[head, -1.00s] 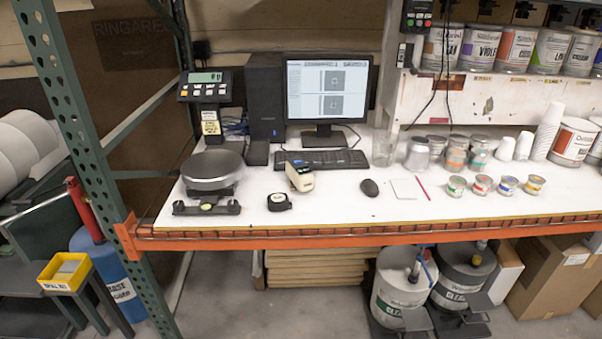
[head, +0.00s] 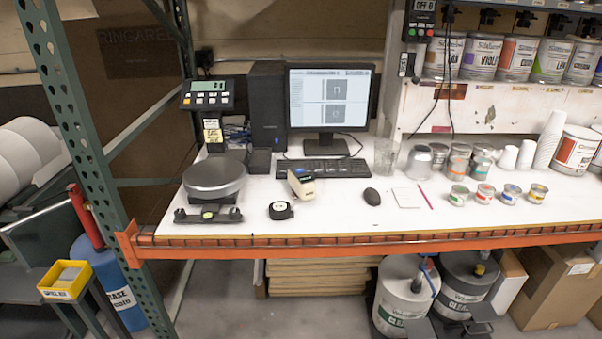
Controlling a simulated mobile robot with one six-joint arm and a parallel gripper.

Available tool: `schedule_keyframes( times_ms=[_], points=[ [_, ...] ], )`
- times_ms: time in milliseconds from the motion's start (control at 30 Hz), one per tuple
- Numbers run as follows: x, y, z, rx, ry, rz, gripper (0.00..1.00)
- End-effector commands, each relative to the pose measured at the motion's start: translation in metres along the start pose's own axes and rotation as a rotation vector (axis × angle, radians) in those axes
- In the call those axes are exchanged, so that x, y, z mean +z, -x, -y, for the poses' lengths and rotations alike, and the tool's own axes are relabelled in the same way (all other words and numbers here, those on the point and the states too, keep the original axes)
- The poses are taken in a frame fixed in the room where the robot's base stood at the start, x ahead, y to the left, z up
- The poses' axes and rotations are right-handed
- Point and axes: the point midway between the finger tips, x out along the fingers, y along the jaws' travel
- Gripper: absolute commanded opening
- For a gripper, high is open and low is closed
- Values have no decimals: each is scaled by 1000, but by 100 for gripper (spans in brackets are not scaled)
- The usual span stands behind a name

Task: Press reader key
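A small cream handheld device (head: 301,186) with a dark strip on its top stands on the white bench, in front of the keyboard. It looks like the reader; its key is too small to make out. A scale display (head: 207,93) with a lit green screen and a row of coloured keys stands on a post at the back left. The scale's round grey pan (head: 214,178) is empty and below it. My gripper is not in view.
The white bench (head: 330,217) has an orange front beam (head: 380,247). A tape measure (head: 281,210), a black mouse (head: 371,196), a keyboard (head: 324,170) and a monitor (head: 329,97) stand near the device. Several small cans (head: 484,194) are at right. A green rack post (head: 75,120) rises at left.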

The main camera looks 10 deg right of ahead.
Motion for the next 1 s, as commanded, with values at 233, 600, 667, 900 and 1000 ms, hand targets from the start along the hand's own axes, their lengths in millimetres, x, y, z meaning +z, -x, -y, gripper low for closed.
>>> schedule_keyframes(
  times_ms=[233, 600, 667, 900, 1000],
  points=[
    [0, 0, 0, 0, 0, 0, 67],
    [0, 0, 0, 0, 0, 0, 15],
    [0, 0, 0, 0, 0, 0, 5],
    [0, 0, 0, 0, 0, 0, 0],
    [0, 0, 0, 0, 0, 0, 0]
  ],
)
